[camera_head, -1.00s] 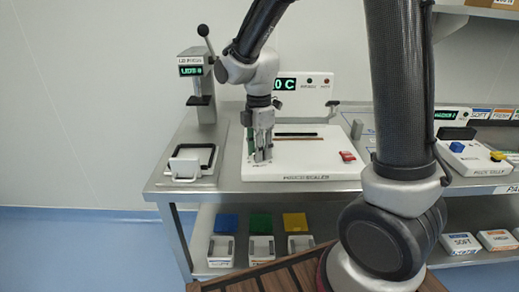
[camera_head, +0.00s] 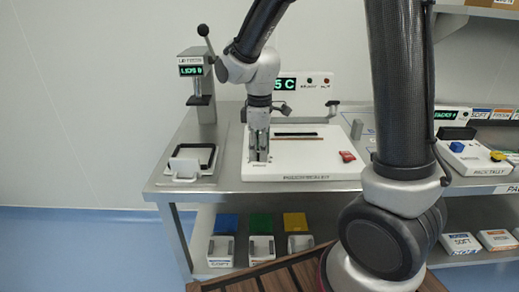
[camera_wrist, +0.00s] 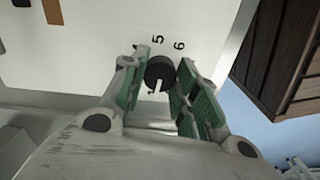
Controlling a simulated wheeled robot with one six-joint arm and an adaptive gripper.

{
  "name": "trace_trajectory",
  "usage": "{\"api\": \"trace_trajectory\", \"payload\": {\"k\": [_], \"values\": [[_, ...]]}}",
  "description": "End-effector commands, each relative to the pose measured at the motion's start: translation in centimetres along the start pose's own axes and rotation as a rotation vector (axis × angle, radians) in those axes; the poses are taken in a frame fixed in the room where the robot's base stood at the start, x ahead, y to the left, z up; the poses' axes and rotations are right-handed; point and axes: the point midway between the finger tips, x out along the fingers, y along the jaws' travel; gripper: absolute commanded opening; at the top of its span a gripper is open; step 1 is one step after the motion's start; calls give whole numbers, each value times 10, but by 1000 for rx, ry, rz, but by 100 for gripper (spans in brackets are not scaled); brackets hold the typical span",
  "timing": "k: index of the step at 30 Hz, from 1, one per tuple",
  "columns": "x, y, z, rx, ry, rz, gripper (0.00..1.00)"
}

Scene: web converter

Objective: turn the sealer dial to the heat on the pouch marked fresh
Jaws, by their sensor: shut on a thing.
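The sealer (camera_head: 310,160) is a white flat unit on the steel bench, with a red switch (camera_head: 347,156) at its right. Its upright panel shows a green display (camera_head: 287,84) ending in "5 C"; my arm hides the rest. My gripper (camera_head: 259,156) points down at the sealer's left front. In the wrist view my gripper (camera_wrist: 172,90) has its green-padded fingers shut on the black round dial (camera_wrist: 160,73). The dial's white pointer line shows, and the printed numbers 5 and 6 stand beside it. I cannot make out a pouch marked fresh.
A lever press (camera_head: 202,85) with a green display stands at the back left. A framed white fixture (camera_head: 187,163) lies left of the sealer. Blue, green and yellow pieces with white bins (camera_head: 261,246) sit on the lower shelf. A box with a blue button (camera_head: 457,147) stands right.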

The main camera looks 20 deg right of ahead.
Motion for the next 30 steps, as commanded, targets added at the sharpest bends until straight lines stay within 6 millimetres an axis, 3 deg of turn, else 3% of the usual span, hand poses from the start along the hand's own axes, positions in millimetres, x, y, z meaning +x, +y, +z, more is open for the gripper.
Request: {"api": "trace_trajectory", "payload": {"k": [30], "values": [[-1, 0, 0, 961, 19, 2, 6]]}}
